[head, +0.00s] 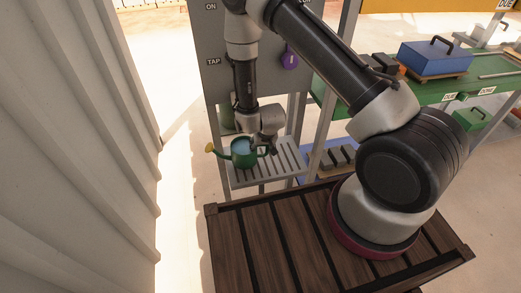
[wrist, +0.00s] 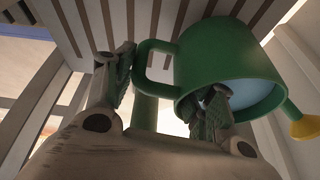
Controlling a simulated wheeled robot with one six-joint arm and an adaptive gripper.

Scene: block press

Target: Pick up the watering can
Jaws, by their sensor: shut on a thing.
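The green watering can (head: 243,155) has a yellow spout tip pointing left in the head view. It is at the slatted shelf; I cannot tell whether its base touches the slats. My gripper (head: 264,146) is at the can's right, handle side. In the wrist view the can (wrist: 235,50) fills the upper right, with pale blue inside its opening. My gripper (wrist: 165,85) is shut on the can there, with its handle (wrist: 141,66) between the fingers. One finger is left of the handle; the other overlaps the can's rim.
The slatted shelf (head: 287,171) hangs below a grey panel (head: 213,86) with a purple knob (head: 289,57). A corrugated wall (head: 75,150) stands at left. A green bench (head: 425,95) with a blue toolbox (head: 435,58) is at right. My arm crosses above.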

